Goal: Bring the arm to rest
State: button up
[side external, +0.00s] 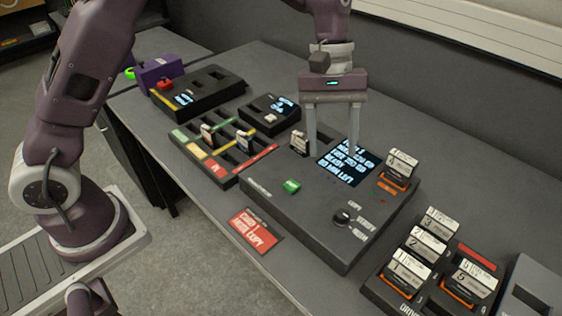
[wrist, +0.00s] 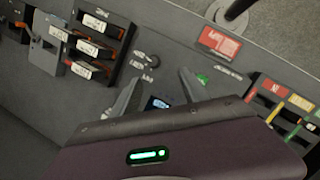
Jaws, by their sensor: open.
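My gripper (side external: 333,146) hangs over the large dark console (side external: 260,190), with its two fingers apart and nothing between them. The console has a lit screen (side external: 346,166), a green button (side external: 291,186) and a black knob (side external: 342,216). A white-labelled cartridge (side external: 400,164) stands upright in an orange-edged slot at the console's right. In the wrist view my gripper's fingers (wrist: 158,95) are also spread over the console, with the screen partly hidden behind the gripper body. I cannot tell the exact height of the fingertips above the console.
A rack (side external: 372,285) with several labelled cartridges stands at the right front. A colour-striped tray (side external: 228,174) holds a few cartridges left of the console. Smaller dark devices (side external: 270,109) and a purple box (side external: 160,70) stand farther back. A red card (side external: 252,231) lies at the table's front edge.

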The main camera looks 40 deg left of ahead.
jog(key=s+a+r+m+t, duration=0.25)
jog(key=s+a+r, duration=0.35)
jog(key=s+r, duration=0.3)
jog(key=s+a+r+m+t+y, duration=0.1)
jog(key=s+a, duration=0.3)
jog(key=s, duration=0.4)
jog(key=s+a+r+m+t+y, duration=0.1)
jog(key=s+a+m+t, duration=0.3)
jog(key=s, duration=0.4)
jog(key=shift+s+y, duration=0.3)
jog(key=shift+y, duration=0.3)
